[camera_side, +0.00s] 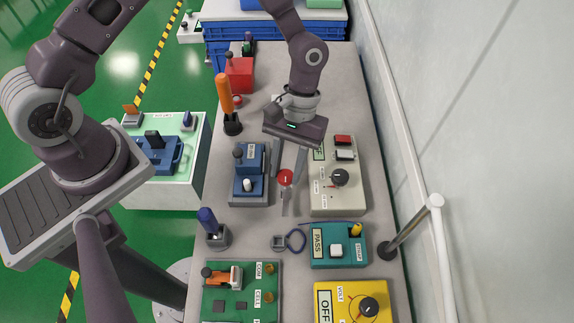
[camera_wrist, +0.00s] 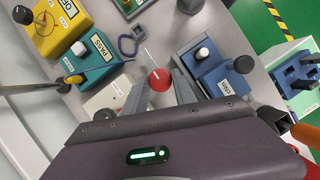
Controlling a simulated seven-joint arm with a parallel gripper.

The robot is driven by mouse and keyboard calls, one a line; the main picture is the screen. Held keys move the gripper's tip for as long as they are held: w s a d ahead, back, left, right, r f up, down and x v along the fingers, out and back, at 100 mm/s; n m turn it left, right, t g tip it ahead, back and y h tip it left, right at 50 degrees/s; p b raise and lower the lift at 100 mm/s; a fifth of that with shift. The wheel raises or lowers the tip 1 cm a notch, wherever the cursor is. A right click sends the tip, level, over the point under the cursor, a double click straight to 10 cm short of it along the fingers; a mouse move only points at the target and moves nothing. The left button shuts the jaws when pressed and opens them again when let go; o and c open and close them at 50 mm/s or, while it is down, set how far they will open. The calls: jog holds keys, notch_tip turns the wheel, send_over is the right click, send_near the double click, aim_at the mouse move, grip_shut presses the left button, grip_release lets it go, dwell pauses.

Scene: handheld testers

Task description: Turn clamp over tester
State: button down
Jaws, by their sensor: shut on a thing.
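My gripper (camera_side: 285,180) points down over the middle of the table, its two fingers on either side of a round red knob (camera_side: 286,176), shut on it. The knob also shows between the fingers in the wrist view (camera_wrist: 159,80). A short grey piece under the knob extends toward the front in the side view; the fingers hide part of it. I take this to be the clamp. A blue tester (camera_side: 252,160) with a white button and a dark knob stands just left of my gripper. In the wrist view the blue tester (camera_wrist: 220,75) is at right.
A cream box (camera_side: 325,200) with a black dial stands close to the right of my gripper. A teal box (camera_side: 325,258), a yellow box (camera_side: 330,300) and a green board (camera_side: 240,305) lie toward the front. An orange-handled tool (camera_side: 225,95) stands upright at back left.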

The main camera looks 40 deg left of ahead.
jog(key=shift+m, duration=0.3)
jog(key=m+y, duration=0.1)
jog(key=m, duration=0.3)
jog(key=shift+w+d+y, duration=0.1)
jog(key=shift+d+y, duration=0.1)
jog(key=shift+y, duration=0.2)
jog(key=m+y, duration=0.1)
jog(key=m, duration=0.3)
jog(key=shift+d+y, duration=0.15)
jog(key=shift+y, duration=0.25)
jog(key=m+t+y, duration=0.1)
jog(key=m, duration=0.4)
jog(key=shift+d, duration=0.1)
jog(key=shift+s+m+t+y, duration=0.15)
jog(key=shift+m+t+y, duration=0.2)
jog(key=shift+m, duration=0.65)
jog(key=shift+s+m+t+y, duration=0.1)
jog(key=shift+m+t+y, duration=0.2)
jog(key=shift+m, duration=0.7)
jog(key=c, duration=1)
grip_release()
jog(key=shift+c, duration=0.2)
